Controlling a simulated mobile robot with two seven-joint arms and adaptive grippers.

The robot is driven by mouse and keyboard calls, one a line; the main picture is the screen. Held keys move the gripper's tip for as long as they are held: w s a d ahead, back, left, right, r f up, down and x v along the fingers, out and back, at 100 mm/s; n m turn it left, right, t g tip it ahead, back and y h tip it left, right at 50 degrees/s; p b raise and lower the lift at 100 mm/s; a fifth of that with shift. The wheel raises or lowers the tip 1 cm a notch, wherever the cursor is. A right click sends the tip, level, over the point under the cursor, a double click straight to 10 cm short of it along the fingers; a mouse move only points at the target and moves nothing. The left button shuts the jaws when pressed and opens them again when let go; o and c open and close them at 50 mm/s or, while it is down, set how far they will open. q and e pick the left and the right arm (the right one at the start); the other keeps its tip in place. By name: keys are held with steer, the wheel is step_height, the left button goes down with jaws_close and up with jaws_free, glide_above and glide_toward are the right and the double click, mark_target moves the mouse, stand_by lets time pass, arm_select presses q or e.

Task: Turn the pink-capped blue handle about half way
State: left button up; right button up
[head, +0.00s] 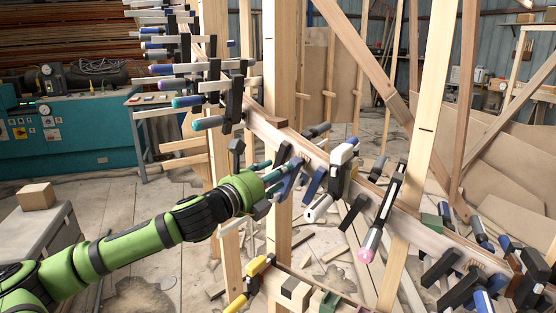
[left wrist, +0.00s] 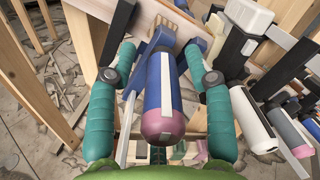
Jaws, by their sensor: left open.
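In the left wrist view, the blue handle with the pink cap (left wrist: 163,127) points toward my camera, with a white stripe along its side. My left gripper (left wrist: 160,58) is open, with one teal finger on each side of the handle. Gaps show between the fingers and the handle, so it is not gripped. In the head view my left gripper (head: 276,176) reaches in from the left to a blue handle (head: 288,184) on the curved wooden beam; its pink cap is hidden there. My right gripper is not in view.
Neighbouring clamps crowd the curved beam (head: 275,127), including a black clamp with a pink-ended handle (head: 367,248). A white handle (left wrist: 255,120) lies close right of my fingers. Upright wooden posts (head: 280,70) stand behind.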

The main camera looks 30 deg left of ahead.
arm_select(q)
steer(key=shift+w+d, duration=0.15)
steer(key=shift+w, duration=0.5)
steer(key=shift+c, duration=0.4)
jaws_close()
